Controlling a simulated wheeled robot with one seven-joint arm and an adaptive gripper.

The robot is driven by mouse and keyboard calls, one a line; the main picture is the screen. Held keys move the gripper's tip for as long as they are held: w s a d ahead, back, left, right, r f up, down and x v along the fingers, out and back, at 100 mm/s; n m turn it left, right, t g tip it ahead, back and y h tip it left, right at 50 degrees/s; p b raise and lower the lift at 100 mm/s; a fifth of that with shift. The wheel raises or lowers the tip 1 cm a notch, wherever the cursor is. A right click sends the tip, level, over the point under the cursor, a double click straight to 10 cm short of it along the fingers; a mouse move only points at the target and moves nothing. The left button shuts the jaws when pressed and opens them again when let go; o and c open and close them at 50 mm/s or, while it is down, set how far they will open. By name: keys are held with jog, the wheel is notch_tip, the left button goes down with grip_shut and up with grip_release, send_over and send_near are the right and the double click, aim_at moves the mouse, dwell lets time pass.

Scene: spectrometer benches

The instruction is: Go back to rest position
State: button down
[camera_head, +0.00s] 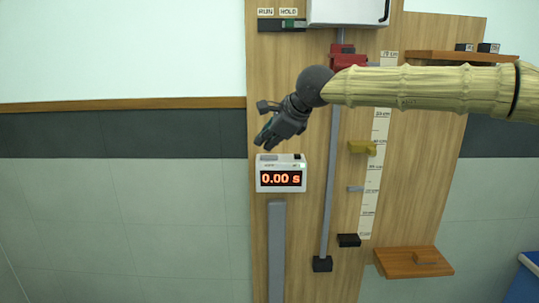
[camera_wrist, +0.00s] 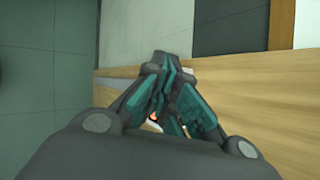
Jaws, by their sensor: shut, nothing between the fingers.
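My gripper (camera_head: 268,138) is at the left end of my arm, in front of the wooden board (camera_head: 300,225) in the head view. It appears just above a white timer (camera_head: 281,160) whose display reads 0.00 s. In the wrist view my gripper (camera_wrist: 165,65) has its fingers drawn together, with nothing held between them. A small orange and white patch shows between the finger links there; most of what lies behind is hidden. I cannot tell from these frames whether my gripper touches the timer.
A vertical rail (camera_head: 330,190) with a red clamp (camera_head: 347,57) and a yellow piece (camera_head: 361,147) stands beside a scale strip (camera_head: 371,190). Wooden shelves (camera_head: 398,262) jut out at lower and upper right (camera_head: 440,56). A white box (camera_head: 346,11) hangs at the top. The left wall is clear.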

notch_tip(320, 180, down, 31)
jog(key=s+d+n+g+h+b, duration=0.1)
jog(key=s+d+n+h+b, duration=0.1)
jog(key=n+h+b, duration=0.15)
jog(key=s+d+f+n+h+b, duration=0.1)
jog(key=s+d+f+n+b, duration=0.15)
jog(key=s+f, duration=0.7)
jog(key=s+d+f+n+h+b, duration=0.1)
jog(key=s+d+f+n, duration=0.15)
jog(key=f, duration=1.35)
jog(key=s+d+f+n+g+b, duration=0.15)
jog(key=s+d+f, duration=0.25)
jog(key=s+f, duration=0.4)
jog(key=s+d+f+n+g+b, duration=0.1)
jog(key=s+d+f+n, duration=0.2)
jog(key=s+f, duration=0.55)
jog(key=s+d+f+n+g+b, duration=0.1)
jog(key=s+d+f, duration=0.1)
jog(key=s, duration=0.5)
jog(key=s+d+f+n+g+b, duration=0.1)
jog(key=s+d+f+n, duration=0.1)
jog(key=s, duration=0.5)
jog(key=s+d+f+n+g+b, duration=0.1)
jog(key=s+d+f+n, duration=0.1)
jog(key=s+d+f, duration=0.2)
jog(key=s+d, duration=0.1)
jog(key=s, duration=0.1)
jog(key=shift+s+d+h, duration=0.2)
jog(key=shift+s+h, duration=0.15)
jog(key=shift+s, duration=0.05)
